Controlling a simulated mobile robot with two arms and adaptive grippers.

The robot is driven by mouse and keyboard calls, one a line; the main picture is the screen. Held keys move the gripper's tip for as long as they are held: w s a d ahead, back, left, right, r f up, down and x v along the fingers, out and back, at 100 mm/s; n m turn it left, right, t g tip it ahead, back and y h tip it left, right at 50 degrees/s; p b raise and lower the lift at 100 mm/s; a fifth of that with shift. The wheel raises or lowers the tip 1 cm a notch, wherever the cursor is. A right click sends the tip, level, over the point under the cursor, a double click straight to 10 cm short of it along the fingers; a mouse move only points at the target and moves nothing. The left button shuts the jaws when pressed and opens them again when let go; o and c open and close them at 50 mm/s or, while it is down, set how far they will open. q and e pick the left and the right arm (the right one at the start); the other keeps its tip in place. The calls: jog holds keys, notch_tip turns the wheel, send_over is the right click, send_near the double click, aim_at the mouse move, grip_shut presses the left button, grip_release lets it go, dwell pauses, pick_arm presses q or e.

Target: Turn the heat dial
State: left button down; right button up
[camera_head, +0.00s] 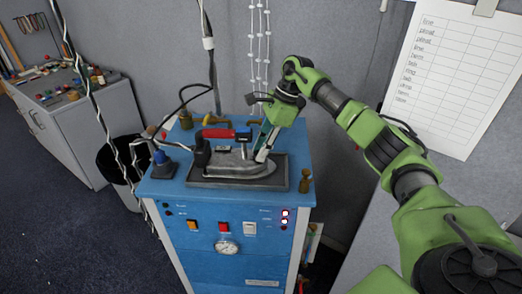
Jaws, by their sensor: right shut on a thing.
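A grey iron (235,163) with a dark handle and a red part (216,133) on top lies on a dark tray (250,183) on the blue cabinet. My right gripper (263,148) reaches down from above to the right end of the iron. Its fingers are shut on a small part there, which appears to be the heat dial. The fingers hide that part, so its setting cannot be read. My left gripper is not in view.
The blue cabinet (260,262) has switches and a round gauge (226,247) on its front. Small brass pieces (305,180) and a blue-topped tool (161,162) stand around the tray. Cables hang above. A black bin (121,160) stands at left.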

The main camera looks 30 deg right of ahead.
jog(key=m+t+b, duration=0.1)
jog(key=m, duration=0.2)
jog(key=shift+s+f+m+h+b, duration=0.1)
jog(key=shift+m+h+b, duration=0.2)
jog(key=m+t+h+b, duration=0.1)
jog(key=m, duration=0.2)
jog(key=shift+s+a+m, duration=0.1)
jog(key=shift+m, duration=0.2)
jog(key=m+h+b, duration=0.1)
jog(key=m, duration=0.2)
jog(key=m+t+h+b, duration=0.1)
jog(key=m, duration=0.2)
jog(key=shift+a+b, duration=0.2)
jog(key=shift+b, duration=0.15)
jog(key=shift+m, duration=0.3)
jog(key=o, duration=1.1)
